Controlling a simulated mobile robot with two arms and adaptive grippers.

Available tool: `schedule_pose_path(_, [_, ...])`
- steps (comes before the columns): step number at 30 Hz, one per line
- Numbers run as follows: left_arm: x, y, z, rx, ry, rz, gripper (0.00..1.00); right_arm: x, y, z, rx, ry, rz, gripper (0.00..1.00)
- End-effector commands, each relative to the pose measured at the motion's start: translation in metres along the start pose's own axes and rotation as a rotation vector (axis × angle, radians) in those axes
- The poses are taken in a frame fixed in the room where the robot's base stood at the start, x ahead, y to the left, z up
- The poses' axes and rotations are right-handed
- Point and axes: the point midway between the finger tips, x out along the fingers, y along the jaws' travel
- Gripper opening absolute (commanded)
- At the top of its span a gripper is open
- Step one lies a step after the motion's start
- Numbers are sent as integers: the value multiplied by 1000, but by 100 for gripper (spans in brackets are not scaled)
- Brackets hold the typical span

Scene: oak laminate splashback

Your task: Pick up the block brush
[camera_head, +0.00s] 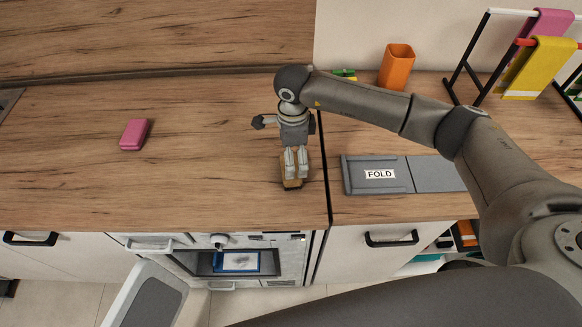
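The block brush (291,183) is a small tan block with a dark lower edge. It is at the worktop's front, just left of the dark seam. My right gripper (297,176) points down at it, and its two pale fingers overlap the block in this view. The fingers are a small gap apart and hide part of the brush. I cannot tell whether they grip it or are only above it. My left gripper is not in view.
A pink block (134,134) lies on the left worktop, with clear wood around it. Right of the seam are a grey folding board (435,174), an orange cup (397,67) and a rack with pink and yellow cloths (541,68). An oven (240,262) is below the front edge.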

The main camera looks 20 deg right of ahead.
Motion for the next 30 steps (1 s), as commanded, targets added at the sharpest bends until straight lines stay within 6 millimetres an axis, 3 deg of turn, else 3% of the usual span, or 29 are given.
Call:
schedule_pose_path(9, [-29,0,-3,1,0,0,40,28,5,5,0,0,5,100])
schedule_pose_path(15, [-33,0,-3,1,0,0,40,50,4,5,0,-2,2,100])
schedule_pose_path(22, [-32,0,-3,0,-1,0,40,53,4,5,-1,-2,1,100])
schedule_pose_path(30, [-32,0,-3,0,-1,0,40,53,4,5,0,-2,1,68])
